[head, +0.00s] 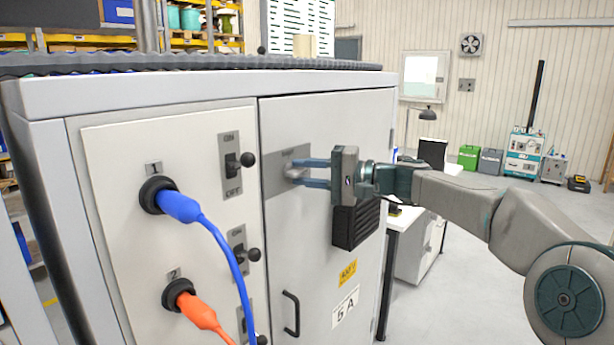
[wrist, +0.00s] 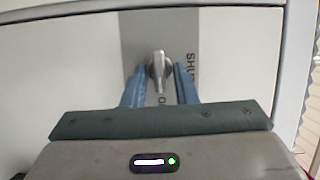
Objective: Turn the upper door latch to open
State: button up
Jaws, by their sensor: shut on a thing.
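The upper door latch (head: 291,171) is a small grey metal knob on a darker grey plate (head: 277,182), high on the cabinet door (head: 330,118). My gripper (head: 304,172) reaches in from the right with its two blue fingers around the latch, shut on it. In the wrist view the latch (wrist: 157,66) shows between the fingertips (wrist: 159,74), its handle lying along the finger direction. The plate's lettering reads "SHUT" in part beside the latch; the lower lettering is mostly hidden by a finger.
A black door handle (head: 291,314) sits lower on the door. The side panel has switches (head: 233,160), a blue plug and cable (head: 180,207) and an orange plug (head: 197,313). A desk (head: 392,262) stands behind, right of the cabinet. Open floor (head: 470,260) lies at right.

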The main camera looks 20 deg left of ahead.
jog(key=shift+m, duration=0.3)
dwell(0.4)
jog(key=o, duration=0.7)
jog(key=shift+c, duration=0.2)
jog(key=d+b, duration=0.1)
jog(key=d, duration=1.2)
jog(key=shift+d, duration=0.4)
jog(key=shift+f, duration=0.1)
